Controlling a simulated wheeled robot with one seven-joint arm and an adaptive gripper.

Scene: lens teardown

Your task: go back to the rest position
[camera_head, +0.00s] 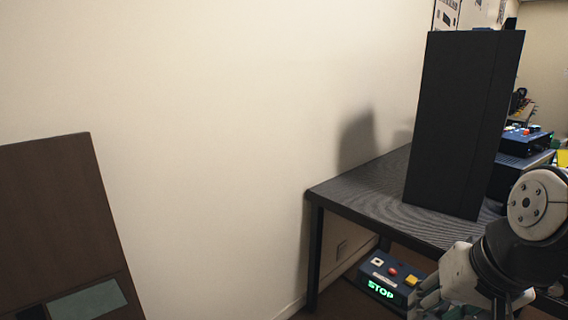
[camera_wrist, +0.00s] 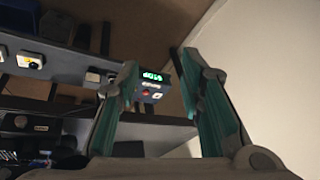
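My gripper (camera_wrist: 161,64) shows in the wrist view with its two teal-padded fingers apart and nothing between the pads, so it is open and empty. In the head view, my gripper (camera_head: 430,298) is at the lower right, partly cut off by the bottom edge. There it appears in front of the table and just right of a dark blue box (camera_head: 378,284) with a lit green STOP sign. In the wrist view the STOP box (camera_wrist: 150,94) shows beyond and between the fingers. Whether the gripper touches anything cannot be told.
A dark table (camera_head: 362,205) stands against the pale wall (camera_head: 220,130) and carries a tall black panel (camera_head: 462,120). Blue equipment (camera_head: 528,141) is behind it at the right. A brown panel (camera_head: 60,220) leans at the left. The space before the wall looks clear.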

